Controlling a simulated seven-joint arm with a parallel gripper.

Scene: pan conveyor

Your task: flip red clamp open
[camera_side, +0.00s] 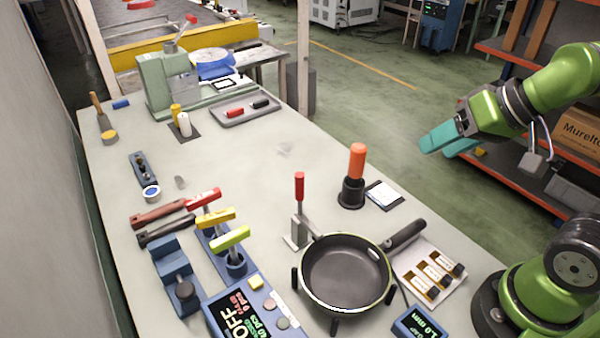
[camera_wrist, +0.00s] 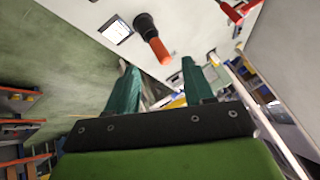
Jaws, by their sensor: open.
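The red clamp (camera_side: 299,187) has an upright red handle on a grey metal base, at the left edge of the black pan (camera_side: 343,272). The pan sits on short black supports, its handle pointing to the upper right. My gripper (camera_side: 440,143) has teal fingers and is raised over the right side, well apart from the clamp and pan. In the wrist view my gripper (camera_wrist: 158,85) shows its two fingers spread with nothing between them. A red part (camera_wrist: 236,10) shows at that view's top edge; I cannot tell whether it is the clamp.
An orange-handled tool (camera_side: 357,162) stands in a black holder behind the pan. Red, yellow and lime handles (camera_side: 215,215) stand in blue bases left of the clamp. A display box (camera_side: 243,312) sits in front. The table's middle is mostly clear.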

